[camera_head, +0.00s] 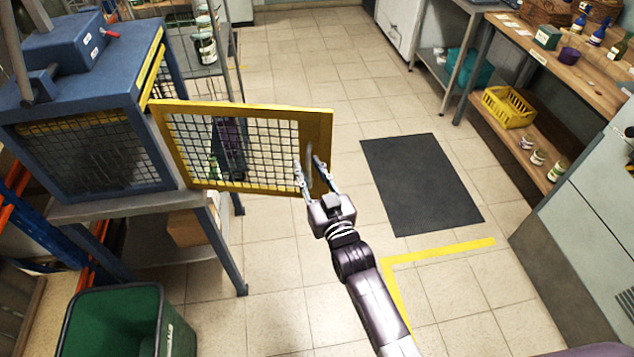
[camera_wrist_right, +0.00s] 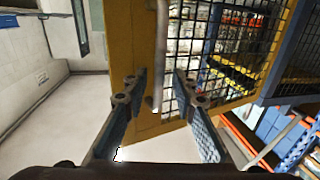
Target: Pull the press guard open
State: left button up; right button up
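The press guard (camera_head: 318,125) is a yellow frame with wire mesh. It stands swung out from the blue press (camera_head: 80,80), hinged at the press's right front corner. A pale bar handle (camera_head: 309,155) is on the guard's free-end panel and also shows in the right wrist view (camera_wrist_right: 160,50). My right gripper (camera_head: 311,165) is at that handle, with its fingers apart. In the right wrist view the handle lies between the open fingertips (camera_wrist_right: 160,85), with a gap on each side. My left gripper is not in view.
A green bin (camera_head: 115,320) stands at the lower left, below the press table. A dark mat (camera_head: 420,185) and yellow tape (camera_head: 440,250) lie on the floor. A wooden workbench (camera_head: 570,70) and a grey cabinet (camera_head: 580,230) line the right. The middle floor is clear.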

jog(key=v, duration=1.1)
jog(key=shift+s+d, duration=0.1)
jog(key=s+d+f+g+h+b, duration=0.1)
jog(key=s+d+f+g, duration=0.2)
jog(key=f, duration=0.9)
jog(key=s+f+g, duration=0.2)
jog(key=s+f, duration=0.3)
jog(key=f, duration=0.7)
jog(key=s+d+f+g+h+b, duration=0.1)
jog(key=s+d+f+g, duration=0.3)
jog(key=f, duration=0.8)
jog(key=s+d+f+g+h, duration=0.1)
jog(key=s+d+f+g, duration=0.1)
jog(key=s+f, duration=0.4)
jog(key=s+d+f+g+b, duration=0.1)
jog(key=s+d+f+g, duration=0.2)
jog(key=s, duration=1.2)
jog(key=s+d+f+g+h, duration=0.1)
jog(key=s+d+f, duration=0.4)
jog(key=s+f, duration=0.5)
jog(key=shift+s+d+f+m+g+h+b, duration=0.3)
jog(key=shift+s+f+g+b, duration=0.1)
jog(key=shift+f+g, duration=0.3)
